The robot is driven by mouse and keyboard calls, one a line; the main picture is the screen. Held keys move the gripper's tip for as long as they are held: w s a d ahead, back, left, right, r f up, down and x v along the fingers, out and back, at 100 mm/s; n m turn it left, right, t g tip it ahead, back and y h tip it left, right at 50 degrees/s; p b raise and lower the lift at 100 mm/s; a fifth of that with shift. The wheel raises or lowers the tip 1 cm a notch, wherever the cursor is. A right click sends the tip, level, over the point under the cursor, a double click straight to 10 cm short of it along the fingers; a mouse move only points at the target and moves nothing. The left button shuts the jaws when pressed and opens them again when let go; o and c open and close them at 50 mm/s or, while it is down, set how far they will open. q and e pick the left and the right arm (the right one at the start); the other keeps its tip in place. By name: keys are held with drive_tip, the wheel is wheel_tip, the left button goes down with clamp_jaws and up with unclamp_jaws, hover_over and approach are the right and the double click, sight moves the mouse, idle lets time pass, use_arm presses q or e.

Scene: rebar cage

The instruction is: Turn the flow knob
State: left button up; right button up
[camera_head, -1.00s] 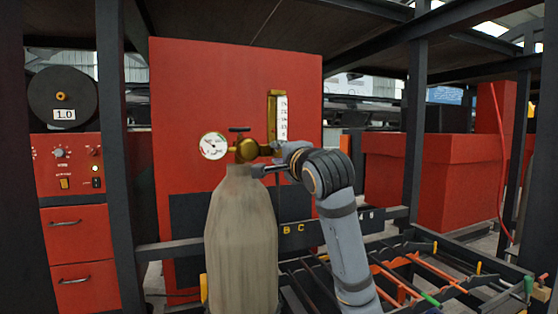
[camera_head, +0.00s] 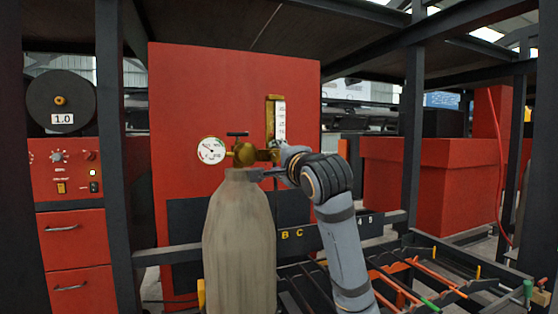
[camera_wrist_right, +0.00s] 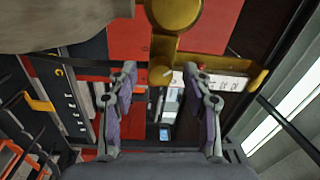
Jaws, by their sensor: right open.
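A grey gas cylinder (camera_head: 238,245) stands upright with a brass regulator (camera_head: 243,154) on top. A round dial gauge (camera_head: 211,150) is on the regulator's left and an upright flow tube with a white scale (camera_head: 280,118) on its right. My right gripper (camera_head: 274,158) is at the regulator's right side, below the tube; the arm partly hides this spot. In the right wrist view the open right gripper (camera_wrist_right: 161,78) has its fingers apart, one on each side of a small brass flow knob (camera_wrist_right: 162,74). I cannot tell whether they touch it. My left gripper is not in view.
A red cabinet (camera_head: 180,80) stands close behind the regulator. Dark frame posts (camera_head: 114,150) rise at left and right. A red control panel with a wire spool (camera_head: 60,100) is at the left. A rack of rebar (camera_head: 400,285) lies at the lower right.

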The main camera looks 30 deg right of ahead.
drive_tip(key=v, duration=1.2)
